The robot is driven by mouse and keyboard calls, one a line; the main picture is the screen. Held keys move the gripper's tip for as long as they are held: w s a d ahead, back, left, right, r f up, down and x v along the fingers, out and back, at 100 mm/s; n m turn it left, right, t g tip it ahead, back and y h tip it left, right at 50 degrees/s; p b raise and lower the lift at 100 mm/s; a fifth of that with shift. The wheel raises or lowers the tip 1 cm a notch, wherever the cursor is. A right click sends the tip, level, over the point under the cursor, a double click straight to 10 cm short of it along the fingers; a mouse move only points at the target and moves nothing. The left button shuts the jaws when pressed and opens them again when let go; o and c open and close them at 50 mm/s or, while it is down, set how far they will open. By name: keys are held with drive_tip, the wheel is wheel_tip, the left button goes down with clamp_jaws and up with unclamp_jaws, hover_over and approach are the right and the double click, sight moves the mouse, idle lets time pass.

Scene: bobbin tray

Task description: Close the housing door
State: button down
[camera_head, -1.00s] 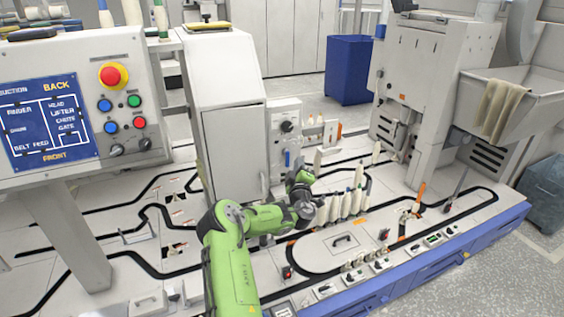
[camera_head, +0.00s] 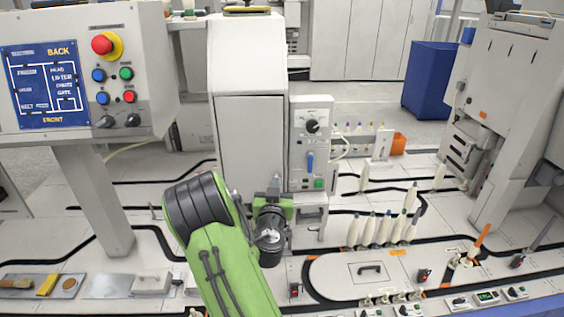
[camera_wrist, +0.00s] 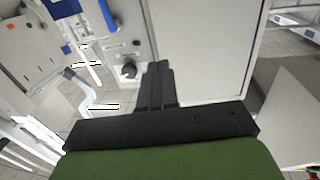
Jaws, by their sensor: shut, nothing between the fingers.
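The white housing (camera_head: 246,50) stands in the middle of the head view. Its door (camera_head: 250,140) is a tall pale panel that looks flush or nearly flush with the front; I cannot tell if a small gap remains. The door also fills the upper middle of the wrist view (camera_wrist: 205,50). My gripper (camera_head: 273,188) is low in front of the door's right edge, partly hidden by my wrist. In the wrist view its fingers (camera_wrist: 156,78) are together and empty, over the door's edge beside the control panel; contact cannot be told.
A control panel (camera_head: 312,130) with a knob and blue handle stands just right of the door. A button console (camera_head: 90,75) is at the left. Several bobbins (camera_head: 385,228) stand on the track table at the right. A blue bin (camera_head: 430,80) is behind.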

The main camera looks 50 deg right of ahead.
drive_tip(key=p, duration=0.9)
approach(280, 155)
drive_tip(key=x, duration=0.5)
drive_tip(key=shift+w+d+r, duration=0.1)
drive_tip(key=shift+w+r, duration=0.05)
drive_tip(key=shift+r, duration=0.05)
drive_tip(key=shift+w+d+f+p, duration=0.25)
drive_tip(key=shift+w+d+p, duration=0.15)
drive_tip(key=shift+d+p, duration=0.25)
drive_tip(key=shift+f, duration=0.1)
drive_tip(key=shift+b, duration=0.5)
drive_tip(key=shift+w+d+n+t+y+p, duration=0.15)
drive_tip(key=shift+w+d+p, duration=0.15)
drive_tip(key=shift+d+p, duration=0.3)
drive_tip(key=shift+w+d+n+t+y+p, duration=0.15)
drive_tip(key=shift+w+d+p, duration=0.15)
drive_tip(key=shift+d+p, duration=0.35)
drive_tip(key=r+t+p, duration=0.1)
drive_tip(key=p, duration=0.2)
drive_tip(key=shift+n+y, duration=0.3)
drive_tip(key=shift+n, duration=0.1)
drive_tip(key=shift+f+n+t+y+p, duration=0.2)
drive_tip(key=shift+n+t+y+p, duration=0.15)
drive_tip(key=shift+p, duration=0.4)
drive_tip(key=shift+w+f, duration=0.1)
drive_tip(key=shift+f, duration=0.05)
